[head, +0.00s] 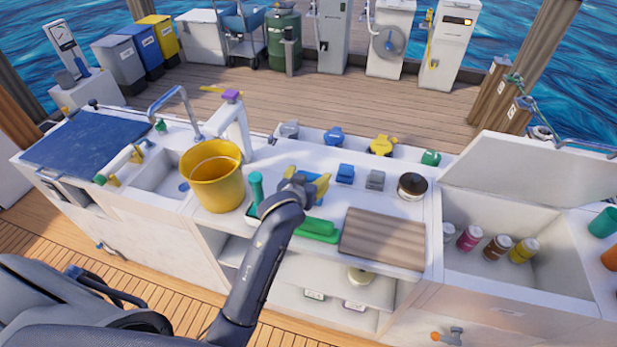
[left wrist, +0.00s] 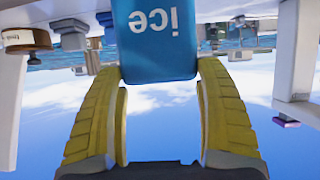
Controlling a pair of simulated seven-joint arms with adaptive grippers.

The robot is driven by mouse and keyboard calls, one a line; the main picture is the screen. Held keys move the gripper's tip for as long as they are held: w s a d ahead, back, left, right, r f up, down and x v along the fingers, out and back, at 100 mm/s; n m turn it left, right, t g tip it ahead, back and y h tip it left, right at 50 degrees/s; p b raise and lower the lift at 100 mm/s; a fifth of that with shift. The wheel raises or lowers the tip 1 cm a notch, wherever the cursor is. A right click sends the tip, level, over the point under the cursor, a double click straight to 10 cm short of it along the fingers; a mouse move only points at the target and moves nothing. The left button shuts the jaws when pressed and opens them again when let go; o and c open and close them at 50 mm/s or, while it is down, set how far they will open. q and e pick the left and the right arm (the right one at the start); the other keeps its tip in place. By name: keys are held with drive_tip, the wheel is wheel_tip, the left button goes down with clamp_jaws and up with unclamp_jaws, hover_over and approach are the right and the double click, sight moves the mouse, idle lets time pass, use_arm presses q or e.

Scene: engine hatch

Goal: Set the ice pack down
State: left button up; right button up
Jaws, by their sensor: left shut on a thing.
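My left gripper (head: 310,183) is over the white counter (head: 400,205), between the yellow bucket and a blue block. Its yellow fingers are shut on the blue ice pack (left wrist: 158,45), which has white "ice" lettering that appears upside down in the left wrist view. The pack sits between the fingertips, and its far end runs out of the top of that view. In the head view the gripper largely hides the pack, and I cannot tell whether it touches the counter. My right gripper is not in view.
The yellow bucket (head: 215,178) stands left of the gripper. A green tray (head: 318,231) and a brown board (head: 383,239) lie in front. A blue block (head: 345,173), a grey block (head: 375,179) and a jar (head: 412,186) stand to the right. An open hatch (head: 570,262) holds several bottles.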

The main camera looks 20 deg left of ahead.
use_arm(q)
drive_tip(key=shift+f, duration=0.15)
drive_tip(key=o, duration=1.6)
drive_tip(key=shift+r, duration=0.2)
drive_tip(key=v, duration=1)
drive_tip(key=shift+s+d+r, duration=0.1)
drive_tip(key=shift+s, duration=0.3)
drive_tip(key=shift+s+r, duration=0.15)
drive_tip(key=shift+s, duration=0.1)
drive_tip(key=shift+c, duration=0.6)
drive_tip(key=shift+s, duration=0.15)
drive_tip(key=shift+c, duration=1.1)
drive_tip(key=shift+s+r, duration=0.1)
drive_tip(key=c, duration=0.6)
